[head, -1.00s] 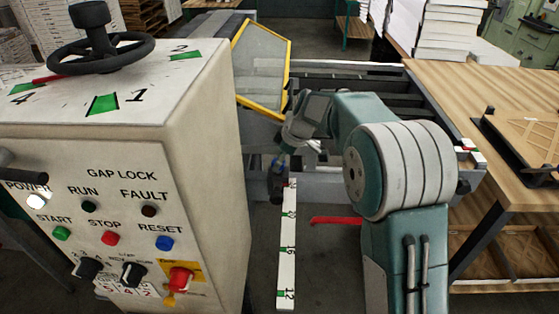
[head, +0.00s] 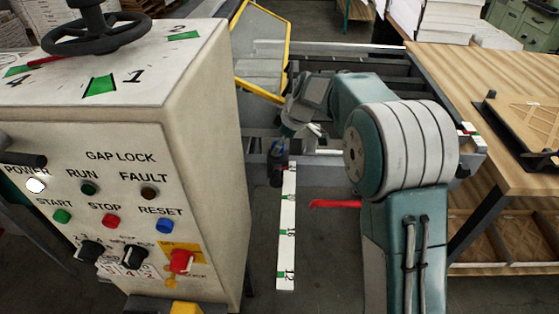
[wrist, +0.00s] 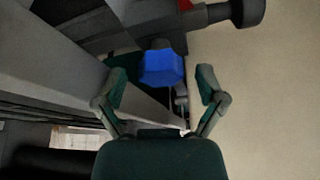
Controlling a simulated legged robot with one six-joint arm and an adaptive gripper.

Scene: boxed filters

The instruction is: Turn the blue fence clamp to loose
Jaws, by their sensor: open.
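The blue fence clamp (wrist: 161,67) shows in the wrist view as a blue faceted knob under a dark grey bracket. My gripper (wrist: 160,88) is open, with one green finger on each side of the knob. The knob lies between and just beyond the fingertips, and I cannot tell whether either finger touches it. Which way the clamp is turned is not clear.
A control cabinet (head: 215,140) with a handwheel (head: 97,35) stands close on the left. A numbered white scale (head: 286,240) runs toward me. A red handle (head: 335,204) sticks out beside it. A wooden table (head: 470,90) is at the right, and a yellow-framed guard (head: 262,50) is behind.

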